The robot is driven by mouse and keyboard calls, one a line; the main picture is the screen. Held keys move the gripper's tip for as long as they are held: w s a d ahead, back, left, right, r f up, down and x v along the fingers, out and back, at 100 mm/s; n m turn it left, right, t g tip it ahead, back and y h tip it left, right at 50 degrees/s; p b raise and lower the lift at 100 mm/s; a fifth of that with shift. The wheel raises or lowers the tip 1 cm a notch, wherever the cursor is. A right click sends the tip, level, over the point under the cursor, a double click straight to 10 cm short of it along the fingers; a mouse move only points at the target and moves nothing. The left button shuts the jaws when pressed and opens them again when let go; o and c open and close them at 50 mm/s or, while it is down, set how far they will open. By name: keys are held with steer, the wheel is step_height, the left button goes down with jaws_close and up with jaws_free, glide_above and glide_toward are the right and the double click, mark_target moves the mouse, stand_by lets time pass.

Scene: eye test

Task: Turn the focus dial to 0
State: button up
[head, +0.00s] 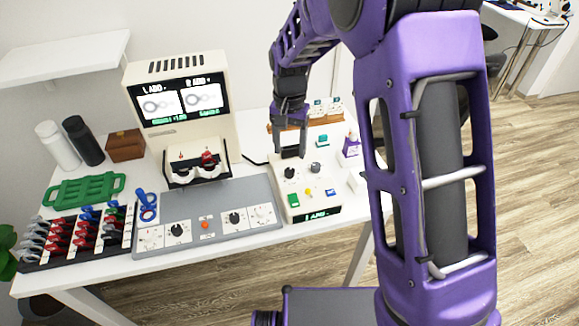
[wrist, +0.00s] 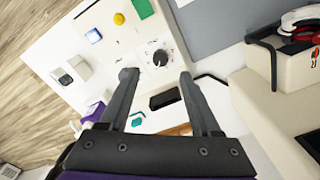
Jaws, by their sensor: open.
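A cream control box (head: 282,205) stands on the right of the table. It carries a black dial (head: 290,172) and a grey dial (head: 315,167). In the wrist view, the black dial (wrist: 160,57) has a pale pointer mark and ticks around it. I cannot read a label that says which dial is the focus dial, nor the dial's value. My gripper (head: 290,152) hangs above the back of the box. In the wrist view, my gripper (wrist: 158,74) is open and empty. Its fingers are on either side of the view below the black dial, apparently not touching it.
The box also has a green button (head: 294,200), a blue button (head: 330,191) and a front display (head: 318,214). A grey panel (head: 205,204) with more dials lies left. A microscope-like machine (head: 135,75) with a screen stands behind. A white block (head: 357,181) is right.

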mark_target(290, 170)
step_height(290, 170, down, 7)
steer(key=shift+f, duration=0.15)
jaws_close()
stand_by(0.5)
